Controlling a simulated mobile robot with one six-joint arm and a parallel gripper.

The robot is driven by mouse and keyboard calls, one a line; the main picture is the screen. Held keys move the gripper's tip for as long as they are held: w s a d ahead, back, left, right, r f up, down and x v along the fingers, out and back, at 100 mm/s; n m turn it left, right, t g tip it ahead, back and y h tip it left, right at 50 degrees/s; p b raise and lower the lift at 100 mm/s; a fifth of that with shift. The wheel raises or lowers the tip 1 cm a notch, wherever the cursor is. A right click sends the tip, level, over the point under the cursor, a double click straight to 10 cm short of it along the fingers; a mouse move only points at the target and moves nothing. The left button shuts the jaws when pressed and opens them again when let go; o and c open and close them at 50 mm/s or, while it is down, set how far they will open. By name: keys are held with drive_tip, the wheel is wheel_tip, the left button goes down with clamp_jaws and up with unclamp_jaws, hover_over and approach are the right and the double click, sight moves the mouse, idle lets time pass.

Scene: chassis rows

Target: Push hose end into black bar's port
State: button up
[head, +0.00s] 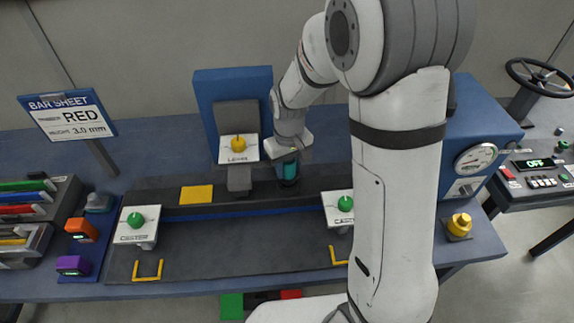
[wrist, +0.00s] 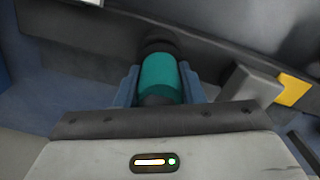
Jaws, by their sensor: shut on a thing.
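My gripper (head: 289,172) is shut on a teal hose end (wrist: 158,75), with one blue finger on each side of it in the wrist view. The hose end also shows in the head view (head: 288,170), upright below my wrist. A dark round part (wrist: 159,41) lies at the hose end's far tip, against the black bar (wrist: 90,32). I cannot tell whether this is the port's rim or the hose's own tip, nor how deep the tip sits. In the head view the black bar (head: 155,198) runs along the back of the dark tray.
A yellow square (head: 196,195) lies on the bar, left of a grey block (head: 239,179) under a yellow-knobbed panel (head: 238,148). Green-knobbed panels stand at left (head: 137,223) and right (head: 338,207). The dark tray's middle (head: 225,248) is clear.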

drive_tip(key=shift+f+b, duration=0.5)
drive_tip(key=shift+f, duration=0.2)
drive_tip(key=shift+f+b, duration=0.6)
drive_tip(key=shift+f, duration=0.15)
drive_tip(key=o, duration=1.1)
drive_tip(key=shift+o, duration=0.2)
wheel_tip(320, 180, up, 8)
drive_tip(key=shift+f+b, duration=0.2)
drive_tip(key=shift+b, duration=0.2)
drive_tip(key=shift+r, duration=0.15)
drive_tip(key=shift+r, duration=0.1)
